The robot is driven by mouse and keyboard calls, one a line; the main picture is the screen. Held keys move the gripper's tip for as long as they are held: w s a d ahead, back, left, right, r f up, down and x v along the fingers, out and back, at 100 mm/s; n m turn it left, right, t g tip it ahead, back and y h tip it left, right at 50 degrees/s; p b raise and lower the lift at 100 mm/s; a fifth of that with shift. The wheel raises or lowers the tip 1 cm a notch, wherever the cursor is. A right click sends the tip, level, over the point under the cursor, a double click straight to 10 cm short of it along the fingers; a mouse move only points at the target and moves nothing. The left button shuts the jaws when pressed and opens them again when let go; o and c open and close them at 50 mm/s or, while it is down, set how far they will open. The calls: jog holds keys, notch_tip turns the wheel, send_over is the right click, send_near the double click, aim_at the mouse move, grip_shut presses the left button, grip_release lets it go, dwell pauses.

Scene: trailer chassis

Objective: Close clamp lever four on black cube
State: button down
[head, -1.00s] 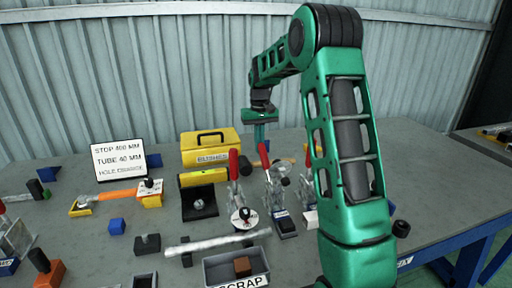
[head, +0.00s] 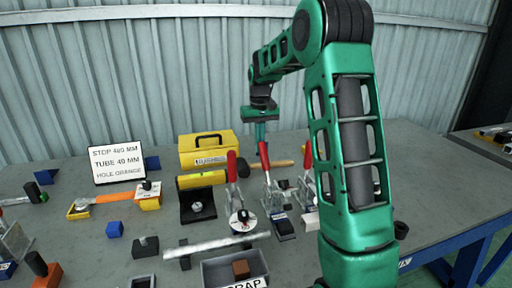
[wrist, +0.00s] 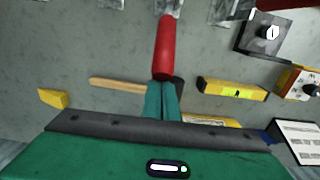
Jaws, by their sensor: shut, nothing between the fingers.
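Several toggle clamps with red handles stand near the middle of the bench. The middle red lever (head: 264,156) points up, and its clamp sits behind a small dark block (head: 283,226). My gripper (head: 260,146) is shut and empty, pointing down right beside the top of this lever. In the wrist view the red handle (wrist: 165,45) lies just beyond my gripper's tips (wrist: 161,84); I cannot tell whether they touch. A left red lever (head: 232,166) stands upright behind a round white tag with a black knob. A right red lever (head: 307,153) is partly hidden by my arm. The number four is not legible.
A yellow case (head: 208,151) and a wooden-handled mallet (head: 268,163) lie behind the clamps. A grey scrap bin (head: 220,276) and a tube (head: 215,245) are in front.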

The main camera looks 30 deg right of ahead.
aim_at(263, 143)
jog(key=shift+s+f, duration=0.15)
jog(key=shift+s, duration=0.15)
jog(key=shift+s+a+r, duration=0.25)
jog(key=shift+s+r, duration=0.25)
jog(key=shift+s, duration=0.2)
jog(key=shift+s+a+r, duration=0.2)
jog(key=shift+s+r, duration=0.25)
jog(key=shift+s, duration=0.35)
jog(key=shift+s+a+r, duration=0.25)
jog(key=shift+s+r, duration=0.2)
jog(key=shift+s, duration=0.25)
jog(key=shift+s+a+r, duration=0.2)
jog(key=shift+s+r, duration=0.2)
jog(key=shift+s, duration=0.3)
jog(key=shift+s, duration=0.1)
jog(key=shift+s+a+r, duration=0.15)
jog(key=shift+s+a, duration=0.05)
jog(key=shift+s, duration=0.35)
jog(key=shift+s+a+r, duration=0.1)
jog(key=shift+s+a, duration=0.05)
jog(key=shift+s, duration=0.35)
notch_tip(263, 143, up, 8)
